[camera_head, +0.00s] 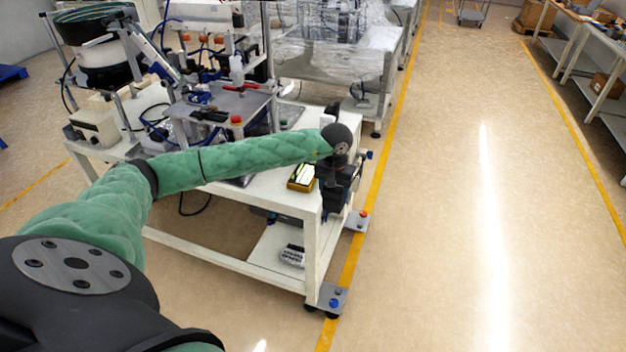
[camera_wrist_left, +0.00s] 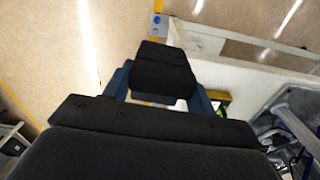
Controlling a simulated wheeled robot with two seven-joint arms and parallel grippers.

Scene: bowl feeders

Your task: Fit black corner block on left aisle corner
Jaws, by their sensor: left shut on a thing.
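My left gripper (camera_head: 336,192) hangs at the aisle-side end of the white table (camera_head: 278,198), near its front corner. In the left wrist view its blue fingers (camera_wrist_left: 160,90) are shut on the black corner block (camera_wrist_left: 162,68). The block overlaps the white table's edge (camera_wrist_left: 222,72) in that view. Whether it touches the table cannot be told. In the head view the block cannot be told apart from the dark gripper. My right gripper is not in view.
A yellow-and-black device (camera_head: 301,178) lies on the table beside the gripper. Feeder machinery (camera_head: 215,105) fills the table's far side. The aisle (camera_head: 470,220) is clear.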

